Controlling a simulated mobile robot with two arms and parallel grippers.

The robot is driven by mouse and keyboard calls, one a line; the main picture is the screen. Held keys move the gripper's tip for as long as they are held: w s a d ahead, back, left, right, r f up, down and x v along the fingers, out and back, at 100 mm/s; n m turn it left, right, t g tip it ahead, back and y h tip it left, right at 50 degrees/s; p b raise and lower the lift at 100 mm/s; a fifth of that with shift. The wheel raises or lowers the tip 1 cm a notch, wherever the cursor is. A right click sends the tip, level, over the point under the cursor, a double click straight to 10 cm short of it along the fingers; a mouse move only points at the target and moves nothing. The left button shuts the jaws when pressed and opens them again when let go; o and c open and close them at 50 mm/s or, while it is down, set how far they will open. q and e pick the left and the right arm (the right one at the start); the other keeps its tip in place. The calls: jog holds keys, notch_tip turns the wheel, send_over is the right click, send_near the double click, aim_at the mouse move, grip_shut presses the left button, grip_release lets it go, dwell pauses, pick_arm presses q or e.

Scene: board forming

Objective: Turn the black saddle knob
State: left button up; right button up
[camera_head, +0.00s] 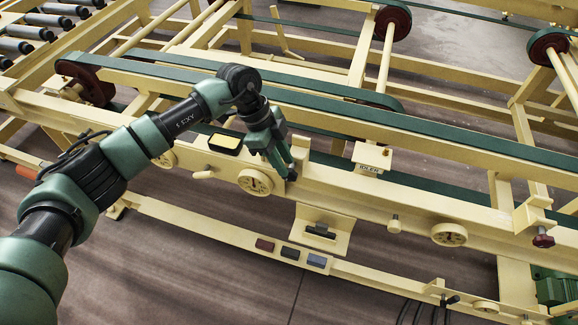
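My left gripper (284,168) points down at the front beam, just right of a cream dial (255,182). Its fingers look close together, but whether they are open or shut is unclear. A small dark shape shows at its fingertips; I cannot tell whether it is a knob or part of the gripper. A black handle (319,231) sits on a cream bracket plate below and right of the gripper, apart from it. Which of these is the black saddle knob is not clear. My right gripper is out of view.
The cream front beam (350,188) carries another dial (449,234) and a dark red knob (543,240). Red, black and blue buttons (290,252) line the lower rail. Green belts (430,138) run behind the beam. Open floor (190,265) lies in front.

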aim_at(289, 170)
pick_arm(q)
jog(key=shift+p+x, duration=0.35)
jog(key=shift+x, duration=1.5)
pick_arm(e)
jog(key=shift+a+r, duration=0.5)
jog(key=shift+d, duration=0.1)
pick_arm(q)
grip_shut()
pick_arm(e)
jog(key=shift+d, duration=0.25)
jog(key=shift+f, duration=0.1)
